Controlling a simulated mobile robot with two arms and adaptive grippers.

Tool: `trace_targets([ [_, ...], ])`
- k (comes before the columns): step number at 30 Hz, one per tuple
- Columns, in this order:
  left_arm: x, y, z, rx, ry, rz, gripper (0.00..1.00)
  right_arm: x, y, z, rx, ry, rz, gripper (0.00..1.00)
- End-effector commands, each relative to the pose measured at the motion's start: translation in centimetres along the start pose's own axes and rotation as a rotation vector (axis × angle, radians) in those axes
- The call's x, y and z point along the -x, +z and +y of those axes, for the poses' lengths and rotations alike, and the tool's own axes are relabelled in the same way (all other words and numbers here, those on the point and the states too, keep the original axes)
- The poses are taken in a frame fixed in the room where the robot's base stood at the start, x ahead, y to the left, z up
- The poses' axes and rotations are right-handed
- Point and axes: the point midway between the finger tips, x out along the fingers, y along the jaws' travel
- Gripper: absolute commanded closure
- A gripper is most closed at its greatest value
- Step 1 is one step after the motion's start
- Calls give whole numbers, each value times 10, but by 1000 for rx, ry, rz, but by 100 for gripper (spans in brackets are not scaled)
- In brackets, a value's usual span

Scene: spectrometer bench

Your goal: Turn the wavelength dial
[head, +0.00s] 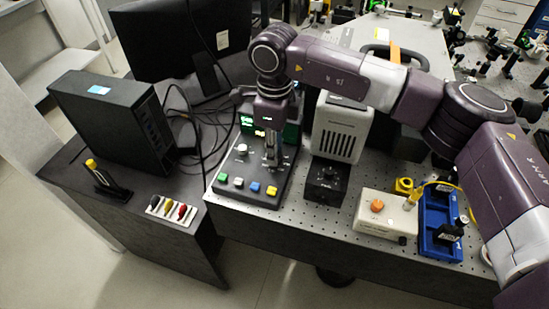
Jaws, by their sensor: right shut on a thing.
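The black control box (232,192) stands on the perforated bench, with a row of coloured buttons along its front and a pale round knob (242,148) at its upper left. My right gripper (270,163) reaches down from above onto the right part of this box. It is shut on the wavelength dial, which the fingers mostly hide. The dial's markings cannot be read. A green lit display (290,132) shows behind the gripper, partly covered by it. My left gripper is not in view.
Right of the control box are a small black box with a knob (326,180), a grey vented unit (340,130), a cream box with an orange button (388,216) and a blue tray (436,240). A black computer case (105,125) and loose cables lie left.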

Motion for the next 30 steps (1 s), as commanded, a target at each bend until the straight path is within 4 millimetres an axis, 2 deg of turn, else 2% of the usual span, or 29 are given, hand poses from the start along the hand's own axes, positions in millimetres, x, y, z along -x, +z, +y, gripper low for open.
trace_targets([
  [1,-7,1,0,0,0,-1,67,-2,0,-1,23,-4,-3,100],
  [7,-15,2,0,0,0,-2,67,0,0,-1,90,-3,-3,100],
  [24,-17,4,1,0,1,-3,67,2,0,-1,119,-3,-3,100],
  [25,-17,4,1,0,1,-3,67,2,0,-1,119,-3,-3,79],
  [29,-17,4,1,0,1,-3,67,2,0,-1,119,-3,-2,64],
  [30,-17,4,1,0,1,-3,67,2,0,-1,119,-2,-2,64],
])
